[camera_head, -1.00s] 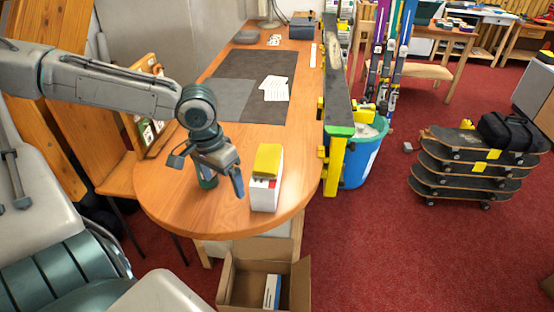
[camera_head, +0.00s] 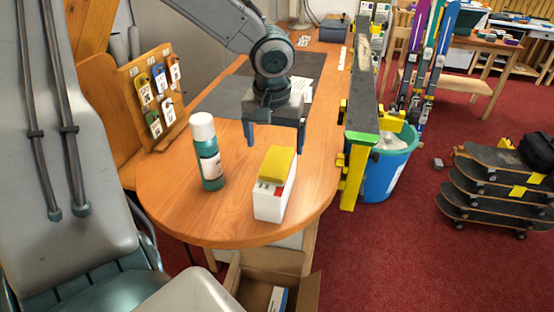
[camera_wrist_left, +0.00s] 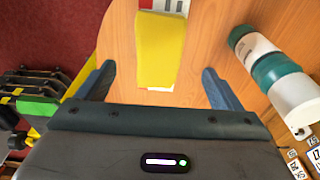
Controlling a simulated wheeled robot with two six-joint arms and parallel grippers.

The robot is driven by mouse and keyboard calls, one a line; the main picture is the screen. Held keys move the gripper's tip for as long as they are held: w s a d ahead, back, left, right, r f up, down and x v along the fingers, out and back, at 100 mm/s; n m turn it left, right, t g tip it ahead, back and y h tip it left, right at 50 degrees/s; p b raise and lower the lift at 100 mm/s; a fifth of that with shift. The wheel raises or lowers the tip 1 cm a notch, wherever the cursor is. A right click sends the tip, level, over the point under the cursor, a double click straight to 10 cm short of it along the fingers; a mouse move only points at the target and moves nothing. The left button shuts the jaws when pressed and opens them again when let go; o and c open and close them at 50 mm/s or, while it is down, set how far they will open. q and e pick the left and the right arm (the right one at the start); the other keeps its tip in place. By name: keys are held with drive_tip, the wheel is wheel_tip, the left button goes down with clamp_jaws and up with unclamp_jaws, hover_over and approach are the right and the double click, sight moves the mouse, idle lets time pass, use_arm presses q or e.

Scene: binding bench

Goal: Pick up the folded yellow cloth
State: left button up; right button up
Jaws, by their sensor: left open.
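The folded yellow cloth (camera_head: 276,163) lies on top of a white box (camera_head: 270,201) near the rounded front end of the wooden table. My left gripper (camera_head: 275,146) is open and empty, behind and above the cloth in the head view. In the left wrist view the cloth (camera_wrist_left: 159,50) lies ahead, between the lines of the two fingers of my left gripper (camera_wrist_left: 158,82). I cannot tell whether the fingers are level with it. My right gripper is in neither view.
A green bottle with a white cap (camera_head: 207,152) stands upright left of the box. A board with hanging key tags (camera_head: 158,95) stands at the table's left edge. A yellow and green bench (camera_head: 355,130) stands close on the right. An open carton (camera_head: 305,296) sits below the table.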

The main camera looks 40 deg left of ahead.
sight(277, 159)
use_arm(q)
drive_tip(key=shift+w+a+f+p, duration=0.1)
drive_tip(key=shift+w+f, duration=0.15)
drive_tip(key=shift+f, duration=0.8)
drive_tip(key=shift+w+a+f+p, duration=0.1)
drive_tip(key=shift+w+a+f, duration=0.1)
drive_tip(key=shift+f, duration=0.8)
drive_tip(key=shift+w+a+f+p, duration=0.1)
drive_tip(key=shift+w+f, duration=0.15)
drive_tip(key=shift+f, duration=0.8)
drive_tip(key=shift+s+d+r, duration=0.1)
drive_tip(key=shift+s, duration=0.05)
drive_tip(key=shift+c, duration=0.7)
drive_tip(key=c, duration=0.9)
